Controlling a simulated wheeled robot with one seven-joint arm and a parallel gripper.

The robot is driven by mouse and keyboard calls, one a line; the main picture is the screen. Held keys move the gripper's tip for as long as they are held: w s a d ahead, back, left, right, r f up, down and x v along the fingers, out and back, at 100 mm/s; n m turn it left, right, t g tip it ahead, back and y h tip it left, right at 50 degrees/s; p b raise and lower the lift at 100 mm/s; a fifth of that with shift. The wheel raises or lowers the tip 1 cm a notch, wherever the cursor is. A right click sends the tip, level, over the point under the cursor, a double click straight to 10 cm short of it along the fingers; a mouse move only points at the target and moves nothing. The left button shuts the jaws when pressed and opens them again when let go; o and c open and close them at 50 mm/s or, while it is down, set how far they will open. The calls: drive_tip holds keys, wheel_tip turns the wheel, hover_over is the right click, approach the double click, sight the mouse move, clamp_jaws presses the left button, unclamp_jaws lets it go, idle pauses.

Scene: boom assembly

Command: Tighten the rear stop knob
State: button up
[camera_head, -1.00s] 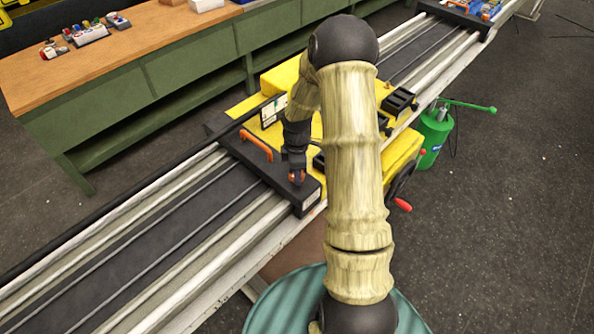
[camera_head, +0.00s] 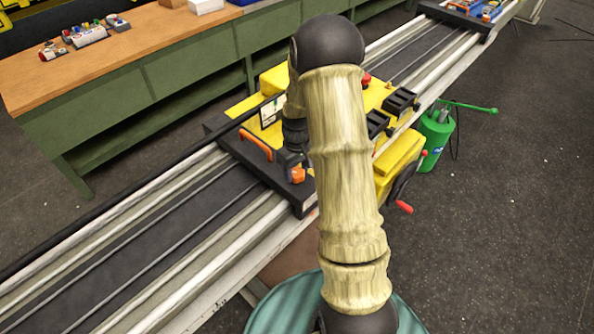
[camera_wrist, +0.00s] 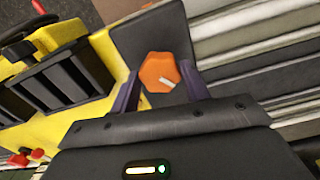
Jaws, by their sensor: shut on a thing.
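The orange stop knob (camera_wrist: 158,72) has a lobed rim and a pale pointer mark, which points to the lower right in the wrist view. It sits on a dark plate (camera_wrist: 140,38), and it also shows in the head view (camera_head: 298,175) near the plate's front corner. My gripper (camera_wrist: 161,78) is shut on the knob, with one purple-grey finger on each side of it. In the head view my gripper (camera_head: 291,160) is partly hidden behind my arm.
An orange curved handle (camera_head: 256,145) stands on the same plate. The yellow carriage (camera_head: 398,160) bears black trays (camera_head: 400,102) and a red-handled crank (camera_head: 403,206). Long rails (camera_head: 110,248) run diagonally. A green cylinder (camera_head: 436,138) stands at right; a workbench (camera_head: 130,60) lies behind.

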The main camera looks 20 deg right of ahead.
sight(297, 172)
drive_tip(key=m, duration=0.3)
drive_tip(key=shift+w+r+m, duration=0.1)
drive_tip(key=shift+w+m, duration=0.05)
drive_tip(key=shift+m, duration=0.15)
drive_tip(key=shift+m+b, duration=0.35)
drive_tip(key=shift+m, duration=1.65)
drive_tip(key=shift+d, duration=0.1)
drive_tip(key=o, duration=1)
wheel_tip(297, 172, up, 17)
drive_tip(key=b, duration=0.2)
drive_tip(key=shift+r, duration=0.15)
